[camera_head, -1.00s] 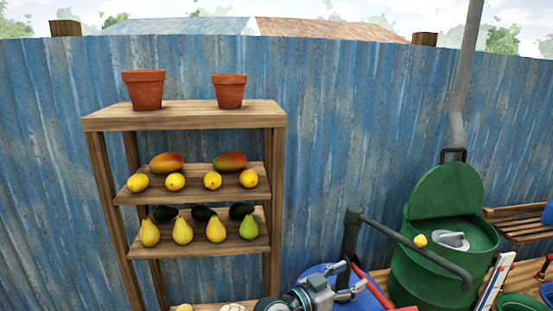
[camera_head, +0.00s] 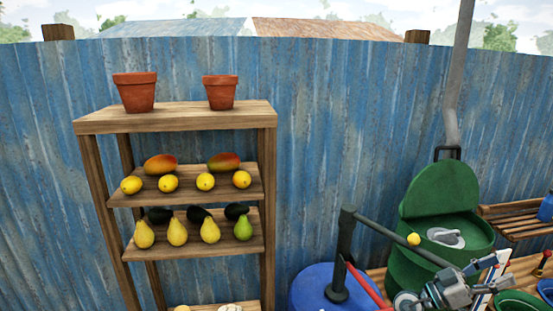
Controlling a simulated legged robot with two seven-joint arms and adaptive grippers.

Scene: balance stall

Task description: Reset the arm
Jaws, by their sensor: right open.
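My right gripper (camera_head: 488,274) is low at the right of the head view, open, with nothing visible between its fingers. A dark post (camera_head: 345,245) stands on a blue round base (camera_head: 312,287). A dark bar (camera_head: 385,232) runs from the post down to the right, and a yellow ball (camera_head: 414,240) shows at this bar. The bar's lower end is near my right gripper; whether they touch I cannot tell. My left gripper is out of view.
A wooden shelf (camera_head: 175,122) at the left holds two clay pots, mangoes, lemons, pears and dark fruit. A wooden rack (camera_head: 515,227) stands far right. A blue corrugated fence (camera_head: 330,130) closes the back.

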